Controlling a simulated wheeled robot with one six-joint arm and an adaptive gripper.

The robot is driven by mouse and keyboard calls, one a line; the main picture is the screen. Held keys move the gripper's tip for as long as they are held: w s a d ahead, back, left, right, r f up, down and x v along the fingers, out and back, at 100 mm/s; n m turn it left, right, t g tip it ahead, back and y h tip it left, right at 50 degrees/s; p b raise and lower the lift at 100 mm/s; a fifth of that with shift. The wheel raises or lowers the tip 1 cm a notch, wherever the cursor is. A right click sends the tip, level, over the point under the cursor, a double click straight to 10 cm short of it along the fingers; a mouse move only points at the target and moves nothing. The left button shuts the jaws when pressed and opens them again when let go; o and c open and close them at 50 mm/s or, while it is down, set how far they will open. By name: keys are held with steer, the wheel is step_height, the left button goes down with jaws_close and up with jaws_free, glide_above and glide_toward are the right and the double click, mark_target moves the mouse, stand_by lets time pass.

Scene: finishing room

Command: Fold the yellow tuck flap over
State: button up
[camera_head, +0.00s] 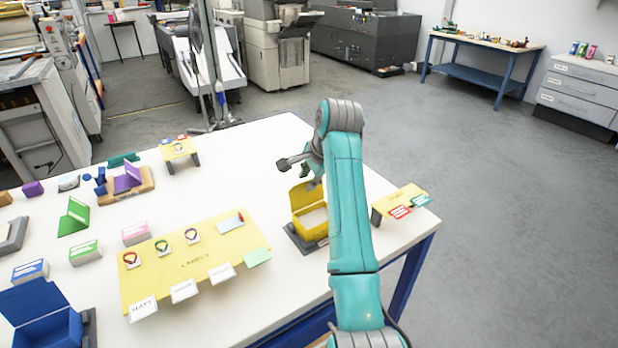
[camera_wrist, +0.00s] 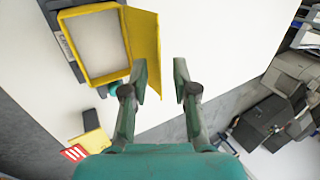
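The yellow box (camera_head: 311,224) stands open near the table's front right, on a dark base. Its pale inside shows in the wrist view, framed by the yellow rim (camera_wrist: 70,58). The yellow flap (camera_head: 305,194) stands up from the box's far side. In the wrist view the flap (camera_wrist: 145,42) runs along the box's right side. In the head view my gripper (camera_head: 304,167) is just beyond the flap, partly hidden by my arm.
A yellow stand (camera_head: 399,200) with red and teal cards is right of the box. A yellow label mat (camera_head: 195,265) with cards lies left. A blue open box (camera_head: 45,322) and a green folded card (camera_head: 74,217) stand farther left. The table (camera_head: 268,142) beyond my gripper is clear.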

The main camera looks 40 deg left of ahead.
mark_target(306, 184)
jaws_close()
steer(key=shift+d, duration=0.15)
steer(key=t+y, duration=0.1)
steer(key=y, duration=0.1)
steer(key=f+y, duration=0.1)
steer(key=y, duration=0.1)
steer(key=d+t+y, duration=0.1)
steer(key=y, duration=0.1)
steer(key=shift+s+d+f+t, duration=0.1)
steer(key=shift+s+f+t, duration=0.15)
steer(key=shift+f+t, duration=0.1)
steer(key=shift+d+f+t+y, duration=0.1)
steer(key=shift+f+t+y, duration=0.2)
steer(key=shift+y, duration=0.5)
steer(key=shift+a+f+t+y, duration=0.1)
steer(key=shift+t+y, duration=0.3)
steer(key=shift+y, duration=0.4)
steer(key=shift+d+f+t+y, duration=0.1)
steer(key=shift+f+t+y, duration=0.2)
steer(key=shift+y, duration=0.5)
steer(key=shift+r, duration=0.1)
jaws_free()
